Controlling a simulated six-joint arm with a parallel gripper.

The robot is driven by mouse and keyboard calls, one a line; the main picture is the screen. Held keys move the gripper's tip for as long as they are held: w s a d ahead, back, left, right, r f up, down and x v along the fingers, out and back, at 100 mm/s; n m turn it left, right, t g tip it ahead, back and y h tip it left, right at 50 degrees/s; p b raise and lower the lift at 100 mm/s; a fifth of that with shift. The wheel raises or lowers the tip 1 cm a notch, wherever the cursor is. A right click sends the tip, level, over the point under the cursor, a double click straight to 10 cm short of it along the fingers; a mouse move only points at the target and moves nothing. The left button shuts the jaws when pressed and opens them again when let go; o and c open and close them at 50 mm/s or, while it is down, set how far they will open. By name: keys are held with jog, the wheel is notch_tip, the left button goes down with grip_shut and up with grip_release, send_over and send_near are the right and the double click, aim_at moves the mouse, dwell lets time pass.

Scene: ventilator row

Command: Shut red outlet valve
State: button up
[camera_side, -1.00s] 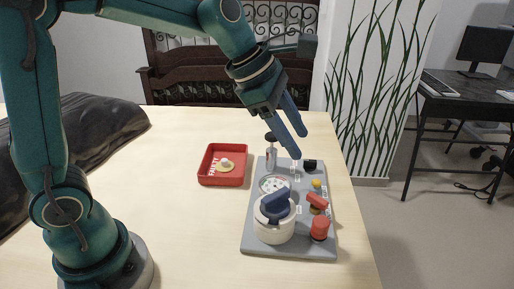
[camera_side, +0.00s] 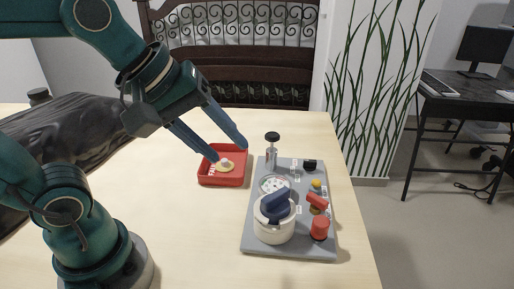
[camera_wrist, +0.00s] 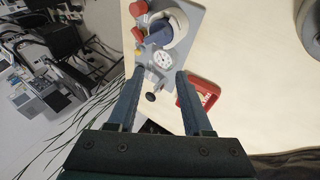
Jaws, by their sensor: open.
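The red valve handle (camera_side: 317,201) sits on a brass-coloured body on the right side of the grey panel (camera_side: 258,246). It lies at a slant across the panel and also shows in the wrist view (camera_wrist: 138,34). A red round knob (camera_side: 320,228) stands just in front of it, and it too shows in the wrist view (camera_wrist: 138,9). My gripper (camera_side: 229,151) is open and empty, above the red tray, left of and behind the valve and well apart from it. In the wrist view my fingers (camera_wrist: 161,73) are spread with the panel beyond them.
A round gauge (camera_side: 273,184), a black-topped plunger (camera_side: 271,150), a yellow knob (camera_side: 317,184) and a black knob (camera_side: 310,164) share the panel. The red tray (camera_side: 222,181) holds a small pale item.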

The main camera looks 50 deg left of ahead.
jog(key=shift+s+a+f+m+g+y, duration=0.3)
jog(key=shift+s+m, duration=0.5)
jog(key=shift+m, duration=1.65)
jog(key=shift+s+a+f+m+g+y, duration=0.1)
jog(key=shift+s+a+f+m, duration=0.55)
jog(key=shift+m, duration=1.75)
jog(key=shift+s+a+f+m+g+y, duration=0.2)
jog(key=shift+s+m, duration=0.75)
jog(key=shift+m, duration=1.5)
jog(key=shift+d, duration=0.15)
